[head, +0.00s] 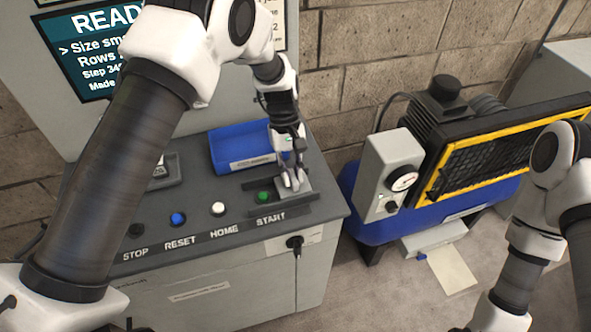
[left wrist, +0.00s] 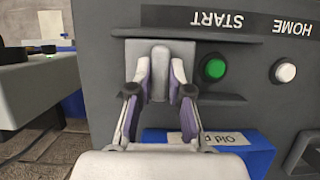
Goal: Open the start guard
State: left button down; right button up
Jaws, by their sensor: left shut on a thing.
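The start guard is a small grey slide with a raised grip (left wrist: 160,58), on a dark track beside the START label. In the left wrist view my left gripper (left wrist: 160,82) has its fingers on both sides of that grip, shut on it. In the head view my left gripper (head: 294,184) reaches down onto the guard (head: 307,187), hiding part of it. The green START button (head: 263,197) is uncovered, to the left of the guard; it also shows in the left wrist view (left wrist: 214,68). My right arm is at the right; its gripper is out of view.
The console (head: 240,243) also carries white HOME (head: 218,208), blue RESET (head: 178,218) and dark STOP (head: 136,230) buttons. A blue compressor (head: 385,222) with a gauge stands to the right. The screen (head: 90,50) reads READY.

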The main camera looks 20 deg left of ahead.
pick_arm(q)
jog(key=c, duration=1.1)
grip_release()
jog(key=v, duration=1.2)
